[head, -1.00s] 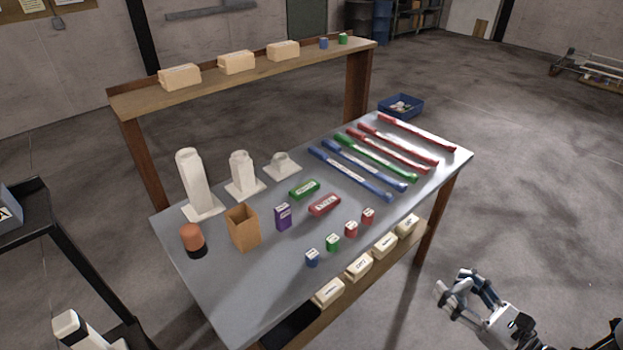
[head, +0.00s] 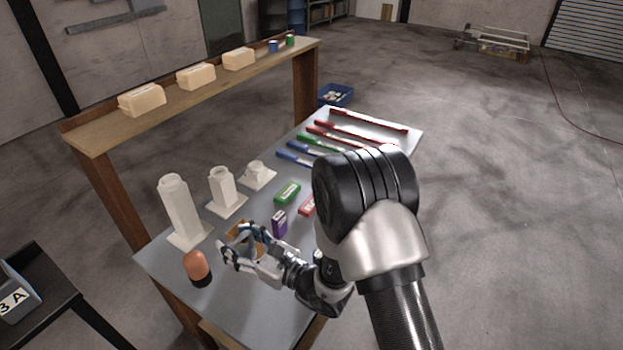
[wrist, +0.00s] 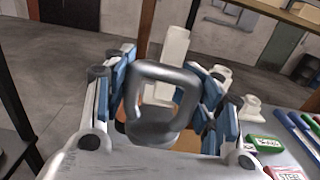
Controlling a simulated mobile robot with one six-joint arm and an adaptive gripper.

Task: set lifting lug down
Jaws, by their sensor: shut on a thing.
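The lifting lug (wrist: 162,128) is a grey metal piece with a squared loop, seen large and close in the wrist view. My gripper (wrist: 165,100) is shut on it, with blue-padded fingers on both sides. In the head view my gripper (head: 238,250) is over the near left part of the grey table (head: 240,318), in front of the open brown box (head: 234,230). I cannot make out the lug in the head view. Whether it touches anything below is hidden.
An orange-and-black cylinder (head: 196,267) stands just left of my gripper. White pedestals (head: 180,212) stand behind, a purple box (head: 279,223) to the right. Green (head: 288,193) and red blocks and coloured bars lie farther right. My arm hides much of the table's right side.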

